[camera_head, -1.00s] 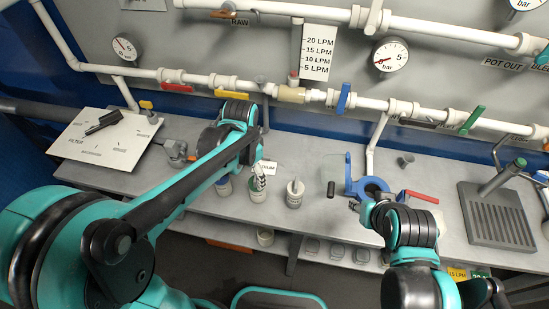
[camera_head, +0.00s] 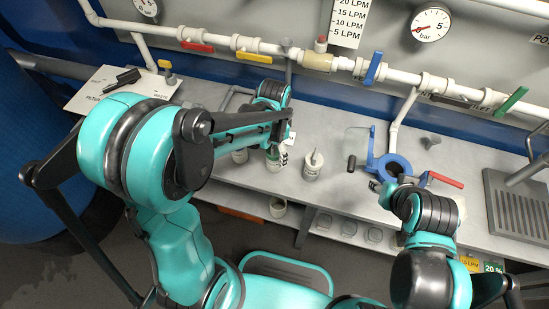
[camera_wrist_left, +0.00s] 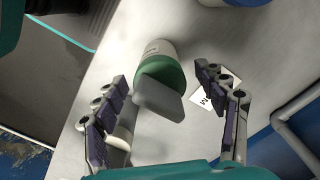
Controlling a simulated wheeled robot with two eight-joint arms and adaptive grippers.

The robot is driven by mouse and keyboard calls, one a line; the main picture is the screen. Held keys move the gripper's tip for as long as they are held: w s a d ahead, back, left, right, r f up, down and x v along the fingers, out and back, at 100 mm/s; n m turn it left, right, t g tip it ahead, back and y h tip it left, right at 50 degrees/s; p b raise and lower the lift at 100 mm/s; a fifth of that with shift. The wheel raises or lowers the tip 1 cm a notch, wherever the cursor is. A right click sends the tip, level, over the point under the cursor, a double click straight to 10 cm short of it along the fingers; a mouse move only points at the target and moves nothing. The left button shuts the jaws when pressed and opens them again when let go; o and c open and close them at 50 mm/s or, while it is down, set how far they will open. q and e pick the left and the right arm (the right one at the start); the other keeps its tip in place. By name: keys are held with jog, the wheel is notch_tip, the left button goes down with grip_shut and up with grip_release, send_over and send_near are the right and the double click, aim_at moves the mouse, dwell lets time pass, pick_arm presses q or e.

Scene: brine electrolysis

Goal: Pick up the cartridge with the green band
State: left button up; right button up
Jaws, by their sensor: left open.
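The green-band cartridge (camera_head: 273,160) stands on the grey bench, partly hidden by my left gripper (camera_head: 283,154). In the left wrist view it is a white cylinder with a green band (camera_wrist_left: 160,72) and a grey top tab pointing toward the gripper. My left gripper (camera_wrist_left: 162,78) is open, with one finger on each side of the cartridge and gaps between.
A drain grate (camera_head: 520,210) is at the right. Pipes with coloured valves run along the back wall. A white label card (camera_wrist_left: 215,95) lies near the cartridge.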

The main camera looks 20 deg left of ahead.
pick_arm(q)
jog(key=c, duration=1.5)
jog(key=shift+r, duration=0.1)
